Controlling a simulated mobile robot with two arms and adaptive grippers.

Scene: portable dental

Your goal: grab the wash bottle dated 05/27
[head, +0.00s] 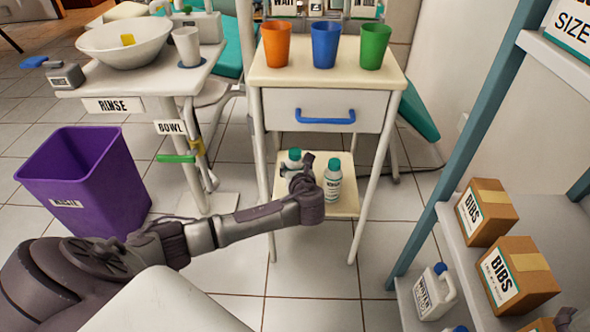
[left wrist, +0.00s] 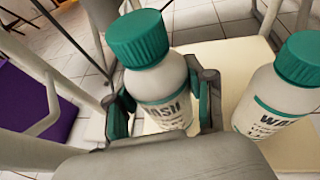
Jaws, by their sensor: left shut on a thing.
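Two white wash bottles with green caps stand on the lower shelf (head: 346,207) of the small cart. My left gripper (head: 300,174) reaches in at the left bottle (head: 292,158), which it partly hides in the head view. In the left wrist view this bottle (left wrist: 160,75) sits between the two fingers, and the gripper is shut on it; its label shows part of "WASH". The other wash bottle (head: 333,180) stands just to the right, apart from the fingers; it also shows in the left wrist view (left wrist: 280,88). I cannot read a date on either label. My right gripper is not in view.
The cart's drawer (head: 325,111) with a blue handle is above the shelf, and cart legs stand on both sides. Orange, blue and green cups (head: 325,45) stand on top. A purple bin (head: 80,175) is at left. A shelving rack (head: 447,210) with bibs boxes is at right.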

